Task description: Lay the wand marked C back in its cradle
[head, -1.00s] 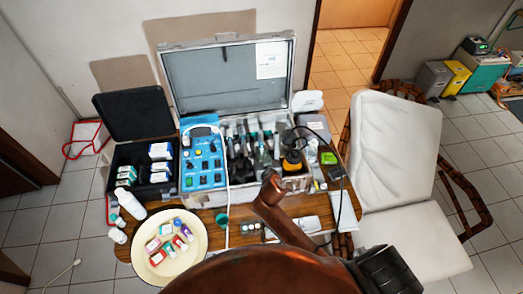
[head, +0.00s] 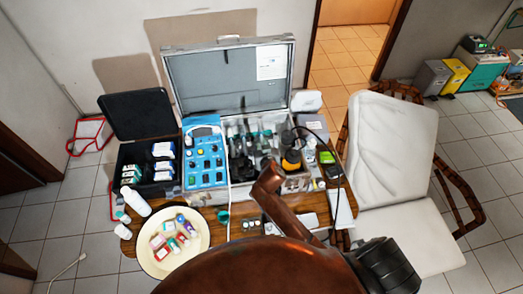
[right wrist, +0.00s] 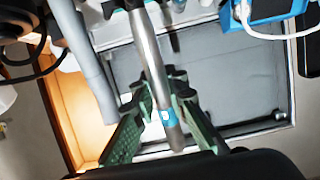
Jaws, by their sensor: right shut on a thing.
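My right gripper (right wrist: 160,103) has green fingers shut on a silver wand (right wrist: 148,55) with a blue band and a small white mark, whose letter I cannot read. The wand runs from the top of the right wrist view down between the fingers. In the head view, my right gripper (head: 267,163) is a dark shape over the instrument section of the open silver case (head: 228,84); the wand is not distinct there. Dark instruments in the case (head: 240,134) stand in a row behind it. The empty cradle is not clearly visible. My left gripper is out of view.
A blue control unit (head: 204,160) sits at the case's left, with a white cable. A yellow-and-black bottle (head: 291,160) stands at its right. A grey tube (right wrist: 92,75) is close beside the wand.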

